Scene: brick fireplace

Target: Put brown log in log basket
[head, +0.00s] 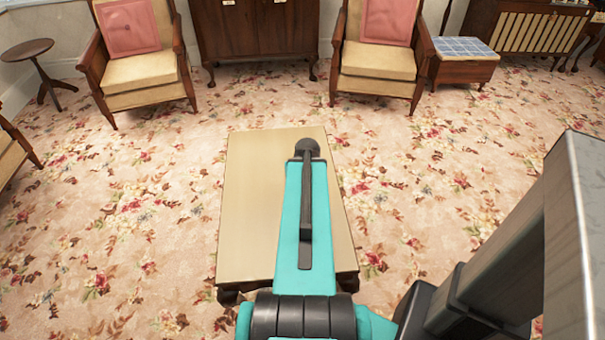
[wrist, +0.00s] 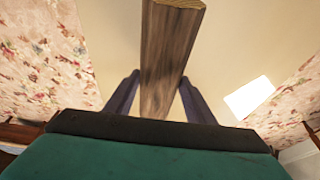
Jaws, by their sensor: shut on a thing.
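The brown log (wrist: 170,45) is a long wooden piece with a pale cut end, seen in the wrist view. My gripper (wrist: 160,78) has its dark fingers on both sides of the log and is shut on it. The log sticks out past the fingertips toward the top of the view. In the head view my arm hides the gripper and the log. I see no log basket in either view.
A low beige table (head: 250,200) stands under my arm. Two armchairs (head: 140,65) (head: 378,55) flank a dark cabinet (head: 255,40) at the back. A small round table (head: 35,55) is at far left. Flowered carpet around the low table is clear.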

